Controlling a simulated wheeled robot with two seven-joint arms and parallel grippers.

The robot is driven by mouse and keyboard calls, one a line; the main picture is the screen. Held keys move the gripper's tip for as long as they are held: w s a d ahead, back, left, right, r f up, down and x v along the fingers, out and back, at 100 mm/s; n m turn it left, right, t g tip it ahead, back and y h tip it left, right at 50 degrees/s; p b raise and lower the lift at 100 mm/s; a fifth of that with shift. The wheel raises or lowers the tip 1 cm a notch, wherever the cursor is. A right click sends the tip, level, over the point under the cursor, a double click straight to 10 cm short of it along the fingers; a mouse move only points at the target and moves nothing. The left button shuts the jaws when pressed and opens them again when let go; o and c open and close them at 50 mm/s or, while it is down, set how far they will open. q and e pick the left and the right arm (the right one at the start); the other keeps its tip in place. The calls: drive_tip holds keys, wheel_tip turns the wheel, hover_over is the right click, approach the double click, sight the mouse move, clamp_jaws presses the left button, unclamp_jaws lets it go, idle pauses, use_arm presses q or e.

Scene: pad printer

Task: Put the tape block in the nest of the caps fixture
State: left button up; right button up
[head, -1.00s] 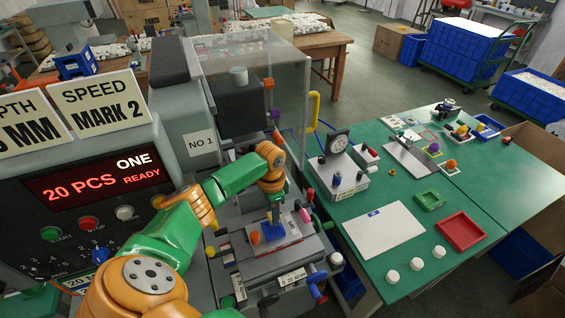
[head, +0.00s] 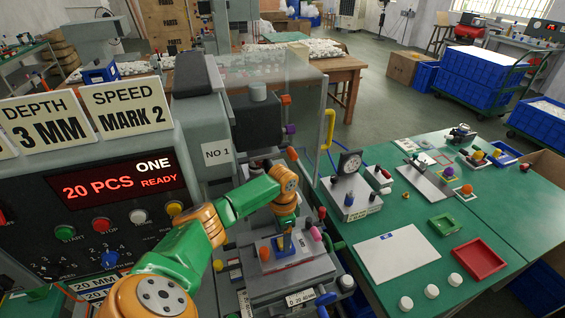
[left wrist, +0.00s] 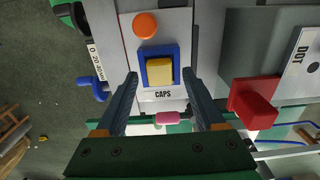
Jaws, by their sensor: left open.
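The caps fixture (left wrist: 160,95) is a pale plate lettered CAPS, with a blue square nest (left wrist: 147,75) and an orange knob (left wrist: 145,25). A yellow block, which I take as the tape block (left wrist: 160,70), sits inside the blue nest's frame. Whether it is fully seated cannot be told. In the head view the blue nest (head: 283,250) is partly hidden by my left gripper (head: 285,238). My left gripper (left wrist: 160,74) is open, with one finger on each side of the block and visible gaps between. My right gripper is not in view.
The pad printer (head: 110,190) stands at the left, with a clear guard (head: 310,110) behind the fixture. A red block (left wrist: 252,100) and a DOT plate (left wrist: 300,70) are right of the fixture in the wrist view. The green table (head: 400,210) holds a gauge stand and trays.

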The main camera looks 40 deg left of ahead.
use_arm(q)
wheel_tip(320, 180, up, 11)
drive_tip(key=shift+f, duration=0.2)
drive_tip(key=shift+f, duration=0.1)
